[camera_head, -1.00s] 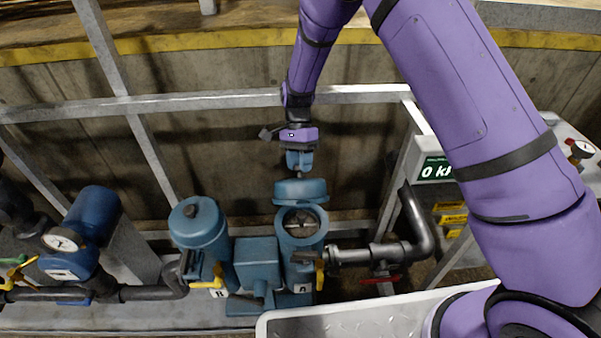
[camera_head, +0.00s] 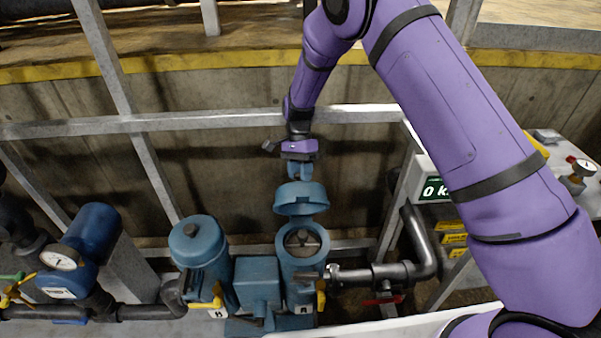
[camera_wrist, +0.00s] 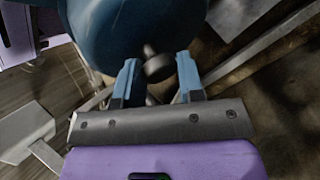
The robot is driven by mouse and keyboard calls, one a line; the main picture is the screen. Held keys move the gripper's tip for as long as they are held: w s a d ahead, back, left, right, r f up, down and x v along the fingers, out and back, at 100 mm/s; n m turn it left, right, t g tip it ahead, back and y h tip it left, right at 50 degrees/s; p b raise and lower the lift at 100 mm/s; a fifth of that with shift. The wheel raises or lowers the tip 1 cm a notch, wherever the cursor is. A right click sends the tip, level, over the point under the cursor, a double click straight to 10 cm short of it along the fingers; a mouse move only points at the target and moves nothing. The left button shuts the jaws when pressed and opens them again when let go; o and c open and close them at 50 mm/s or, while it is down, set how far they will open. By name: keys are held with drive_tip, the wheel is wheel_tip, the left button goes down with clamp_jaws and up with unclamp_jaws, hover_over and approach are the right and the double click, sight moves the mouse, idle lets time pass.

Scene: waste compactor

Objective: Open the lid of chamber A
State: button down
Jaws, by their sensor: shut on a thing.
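Chamber A (camera_head: 301,262) is the right-hand blue cylinder, with a tag marked A at its foot. Its round mouth is open and shows a cross-shaped part inside. Its blue lid (camera_head: 301,201) stands tilted up behind the mouth. My gripper (camera_head: 300,174) is behind and above the lid, at its outer side. In the wrist view, the fingers of my gripper (camera_wrist: 158,72) are on either side of the lid's dark knob (camera_wrist: 157,66), with the lid (camera_wrist: 135,28) just beyond. The exact finger contact is hard to see.
Chamber B (camera_head: 198,247), with its lid down, stands to the left. A grey pipe (camera_head: 375,273) with a red valve runs right from chamber A. A metal rail (camera_head: 220,121) crosses behind my gripper. A gauge (camera_head: 60,258) is at far left.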

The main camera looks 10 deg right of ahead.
drive_tip(key=shift+a, duration=0.2)
drive_tip(key=c, duration=0.7)
unclamp_jaws()
drive_tip(key=shift+f, duration=0.1)
drive_tip(key=shift+c, duration=0.2)
drive_tip(key=shift+r, duration=0.3)
drive_tip(key=r, duration=0.3)
drive_tip(key=shift+s+d+r, duration=0.1)
drive_tip(key=shift+s, duration=0.3)
drive_tip(key=s+d+r, duration=0.1)
drive_tip(key=s+d, duration=0.2)
drive_tip(key=s, duration=1.2)
drive_tip(key=shift+d+r, duration=0.15)
drive_tip(key=shift+d, duration=0.05)
drive_tip(key=shift+w, duration=0.1)
